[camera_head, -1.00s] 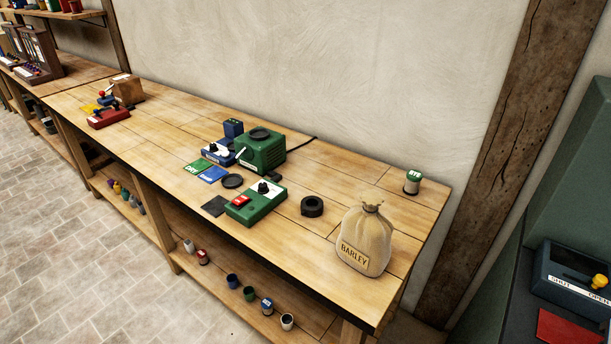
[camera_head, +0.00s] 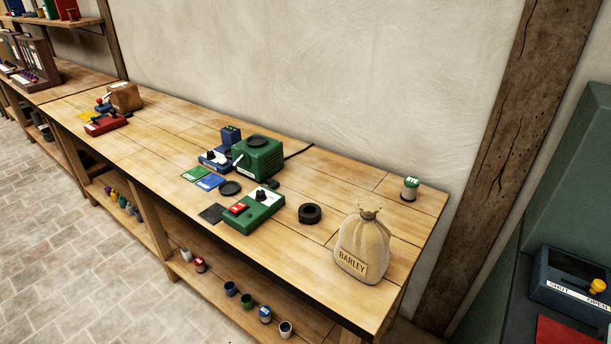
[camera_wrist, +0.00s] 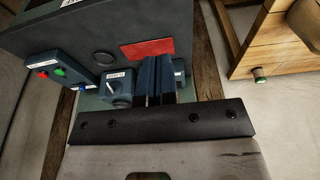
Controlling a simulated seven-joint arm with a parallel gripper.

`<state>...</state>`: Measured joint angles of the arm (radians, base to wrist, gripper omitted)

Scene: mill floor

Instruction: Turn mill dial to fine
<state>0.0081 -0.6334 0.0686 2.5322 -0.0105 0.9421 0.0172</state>
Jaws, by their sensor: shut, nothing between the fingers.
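In the wrist view, a dark machine front carries a dial (camera_wrist: 116,86) with a light pointer mark, under a small white label (camera_wrist: 118,73) that I cannot read clearly. My gripper (camera_wrist: 161,60) is in the wrist view, shut and empty, apparently just right of this dial; I cannot tell the depth between them. In the head view, a green control box (camera_head: 267,208) on the bench has a black knob (camera_head: 261,195) on a white plate and a red switch (camera_head: 238,209). I cannot tell from the pictures which dial is the mill's. My gripper is not in the head view.
A green machine (camera_head: 258,160), a blue box (camera_head: 211,160), a black ring (camera_head: 309,214) and a barley sack (camera_head: 362,245) stand on the bench. A dark box (camera_head: 575,275) with a yellow knob is at the right. A red panel (camera_wrist: 147,48) is beyond my fingers.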

